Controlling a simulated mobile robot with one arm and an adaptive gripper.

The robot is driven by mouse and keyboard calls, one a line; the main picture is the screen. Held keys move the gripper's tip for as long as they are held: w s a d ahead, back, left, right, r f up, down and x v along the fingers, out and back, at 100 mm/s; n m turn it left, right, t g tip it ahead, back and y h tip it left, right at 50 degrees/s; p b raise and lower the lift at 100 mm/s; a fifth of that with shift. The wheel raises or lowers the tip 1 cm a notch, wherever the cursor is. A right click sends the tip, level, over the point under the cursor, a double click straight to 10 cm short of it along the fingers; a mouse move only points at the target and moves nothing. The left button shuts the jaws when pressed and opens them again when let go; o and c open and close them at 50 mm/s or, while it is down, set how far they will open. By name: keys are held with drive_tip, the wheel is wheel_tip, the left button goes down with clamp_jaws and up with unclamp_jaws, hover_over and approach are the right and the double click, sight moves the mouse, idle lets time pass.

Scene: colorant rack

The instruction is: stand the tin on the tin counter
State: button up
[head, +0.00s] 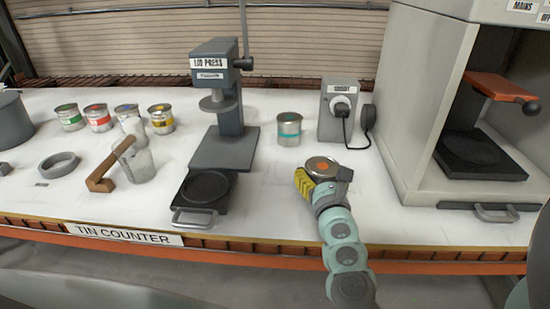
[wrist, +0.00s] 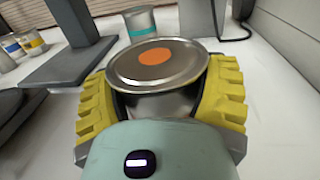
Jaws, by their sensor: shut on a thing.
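A silver tin (head: 322,167) with an orange dot on its lid is at the right-middle of the counter. My gripper (head: 318,178) is shut on this tin, with its yellow fingers on both sides. In the wrist view the tin (wrist: 158,68) is upright or nearly so between the yellow fingers (wrist: 160,100). Its lower part is hidden, so I cannot tell whether its base touches the counter. The white tin counter (head: 270,208) carries a "TIN COUNTER" sign (head: 123,233) on its front edge.
A teal-banded tin (head: 289,130) stands behind the held tin. The lid press (head: 217,110) is left, a socket box (head: 340,108) behind, and a large grey machine (head: 425,110) right. Several colored tins (head: 98,118) and a jug (head: 137,162) are farther left. Counter around my gripper is clear.

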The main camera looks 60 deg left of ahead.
drive_tip(key=shift+f, duration=0.1)
drive_tip(key=o, duration=1.2)
drive_tip(key=shift+d, duration=0.1)
drive_tip(key=v, duration=1)
drive_tip(key=shift+s+d+b, duration=0.1)
drive_tip(key=shift+s+b, duration=0.15)
drive_tip(key=shift+b, duration=0.05)
drive_tip(key=shift+s+d, duration=0.35)
drive_tip(key=shift+d, duration=0.25)
